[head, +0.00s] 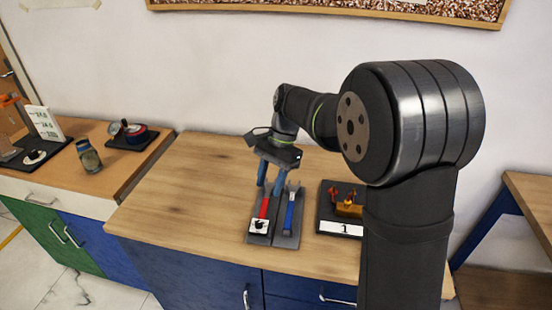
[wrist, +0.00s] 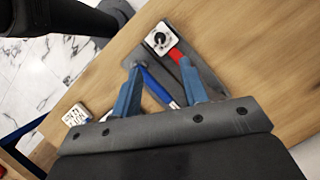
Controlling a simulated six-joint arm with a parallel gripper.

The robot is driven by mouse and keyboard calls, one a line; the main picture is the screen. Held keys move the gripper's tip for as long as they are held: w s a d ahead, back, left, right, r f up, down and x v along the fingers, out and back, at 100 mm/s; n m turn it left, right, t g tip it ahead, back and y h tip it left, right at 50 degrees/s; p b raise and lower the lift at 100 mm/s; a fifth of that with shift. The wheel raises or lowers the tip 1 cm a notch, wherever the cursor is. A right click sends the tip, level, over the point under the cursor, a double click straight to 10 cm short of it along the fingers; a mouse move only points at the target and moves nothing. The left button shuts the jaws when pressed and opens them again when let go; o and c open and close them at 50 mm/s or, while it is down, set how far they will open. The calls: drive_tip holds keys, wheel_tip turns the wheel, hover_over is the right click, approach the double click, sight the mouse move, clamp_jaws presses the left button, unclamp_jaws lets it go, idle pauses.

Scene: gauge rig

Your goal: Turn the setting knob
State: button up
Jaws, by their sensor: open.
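A black round knob (head: 259,225) sits on a white square block at the front end of a red bar (head: 264,207) on a dark grey base (head: 272,238). The knob also shows near the top of the wrist view (wrist: 160,40). My gripper (head: 270,188) points down over the back part of the base, behind the knob, with its two blue fingers apart and nothing held. In the wrist view my gripper (wrist: 161,68) has a blue bar (wrist: 158,85) lying below and between its fingers. I cannot tell how high the fingertips are above the base.
A dark stand (head: 325,222) with orange parts and a card marked 1 is right of the base. A side counter (head: 110,180) at left holds a gauge (head: 130,132), a small jar-like item (head: 88,156) and a white card (head: 45,123). The wooden tabletop (head: 185,200) left of the base is clear.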

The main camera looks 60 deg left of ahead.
sight(258, 223)
drive_tip(key=v, duration=0.6)
drive_tip(key=shift+w+r, duration=0.2)
drive_tip(key=shift+r, duration=0.05)
drive_tip(key=shift+f, duration=0.1)
drive_tip(key=x, duration=1.7)
drive_tip(key=shift+s+f, duration=0.1)
drive_tip(key=shift+s, duration=0.1)
drive_tip(key=shift+f, duration=0.1)
drive_tip(key=n, duration=0.1)
drive_tip(key=n+h, duration=0.1)
drive_tip(key=n, duration=0.1)
drive_tip(key=n+t, duration=0.1)
drive_tip(key=shift+s+a+n+h, duration=0.1)
drive_tip(key=shift+a+n+h, duration=0.2)
drive_tip(key=shift+n, duration=0.1)
drive_tip(key=n+t+h, duration=0.1)
drive_tip(key=n, duration=0.3)
drive_tip(key=shift+s, duration=0.2)
drive_tip(key=n+t, duration=0.1)
drive_tip(key=n, duration=0.3)
drive_tip(key=shift+s+n+t+h, duration=0.15)
drive_tip(key=shift+n+t+h, duration=0.15)
drive_tip(key=shift+t, duration=0.1)
drive_tip(key=n+t, duration=0.1)
drive_tip(key=n, duration=0.3)
drive_tip(key=shift+s+t, duration=0.15)
drive_tip(key=shift+t, duration=0.25)
